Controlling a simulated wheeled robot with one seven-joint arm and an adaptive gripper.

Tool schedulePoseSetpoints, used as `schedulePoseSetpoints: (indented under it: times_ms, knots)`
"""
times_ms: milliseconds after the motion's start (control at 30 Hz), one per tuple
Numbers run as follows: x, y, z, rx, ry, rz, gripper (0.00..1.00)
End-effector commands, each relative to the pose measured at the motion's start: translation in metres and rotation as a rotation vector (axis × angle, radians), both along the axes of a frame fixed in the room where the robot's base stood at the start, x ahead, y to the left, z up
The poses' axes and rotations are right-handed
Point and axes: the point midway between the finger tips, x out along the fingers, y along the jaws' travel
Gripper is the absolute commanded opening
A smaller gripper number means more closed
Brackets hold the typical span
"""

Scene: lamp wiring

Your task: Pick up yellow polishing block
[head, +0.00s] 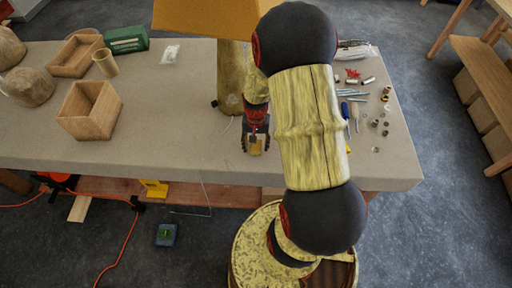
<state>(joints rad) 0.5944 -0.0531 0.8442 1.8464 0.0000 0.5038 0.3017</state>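My gripper (256,144) points down at the front part of the grey-topped table (160,150), left of my arm. A small yellow-tan block (257,148) shows between its dark fingers and looks like the polishing block. The picture is too small to tell whether the fingers press on the block or stand apart from it. I cannot tell whether the block rests on the table or is held just above it.
A lamp with a yellow shade (205,18) and wooden trunk (231,80) stands just behind my gripper. Small parts and tools (368,108) lie at right, partly behind my arm. An open wooden box (90,110) stands at left. The table between is mostly clear.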

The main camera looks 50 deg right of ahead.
Motion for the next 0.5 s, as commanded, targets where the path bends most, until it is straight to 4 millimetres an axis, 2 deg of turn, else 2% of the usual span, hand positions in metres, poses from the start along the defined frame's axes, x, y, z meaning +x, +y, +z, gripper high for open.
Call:
schedulePoseSetpoints:
  times_ms: [500]
  knots:
    - [-0.0001, 0.0001, 0.0001, 0.0, 0.0, 0.0, 0.19]
